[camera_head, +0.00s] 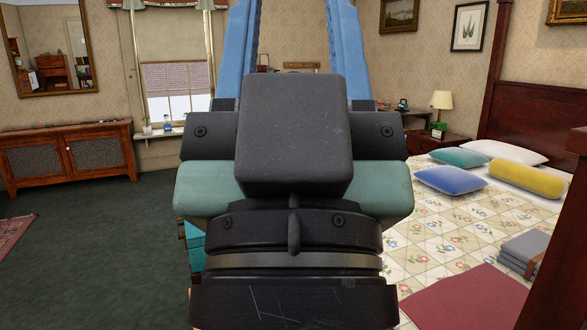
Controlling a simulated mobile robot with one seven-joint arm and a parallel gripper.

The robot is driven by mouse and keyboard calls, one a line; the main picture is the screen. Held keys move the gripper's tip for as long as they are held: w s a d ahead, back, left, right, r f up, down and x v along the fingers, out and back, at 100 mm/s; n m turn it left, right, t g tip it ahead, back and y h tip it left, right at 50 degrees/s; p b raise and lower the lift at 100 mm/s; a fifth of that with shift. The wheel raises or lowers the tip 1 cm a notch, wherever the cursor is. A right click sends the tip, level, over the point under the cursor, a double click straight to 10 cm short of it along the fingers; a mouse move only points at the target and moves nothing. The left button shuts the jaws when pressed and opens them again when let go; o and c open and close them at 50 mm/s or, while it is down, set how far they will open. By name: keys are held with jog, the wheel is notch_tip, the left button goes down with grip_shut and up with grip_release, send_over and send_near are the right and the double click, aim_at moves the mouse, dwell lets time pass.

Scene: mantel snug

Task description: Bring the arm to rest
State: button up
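My gripper (298,30) is raised in front of the camera in the head view and fills the middle of the picture. Its two blue fingers point upward and stand wide apart, with wall visible between them. The fingertips run out of the top edge. I see nothing held between the visible parts of the fingers. The dark wrist and the green gripper body hide the middle of the room. The rest of my arm is not in view.
A bed (440,225) with several pillows and a folded grey blanket (525,250) is on the right. A nightstand (437,141) with a lamp (441,101) is behind it. A wooden cabinet (65,155) stands at the left wall. Dark carpet (100,250) lies open at left.

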notch_tip(320, 180, up, 22)
jog(key=p, duration=1.9)
jog(key=shift+f, duration=0.25)
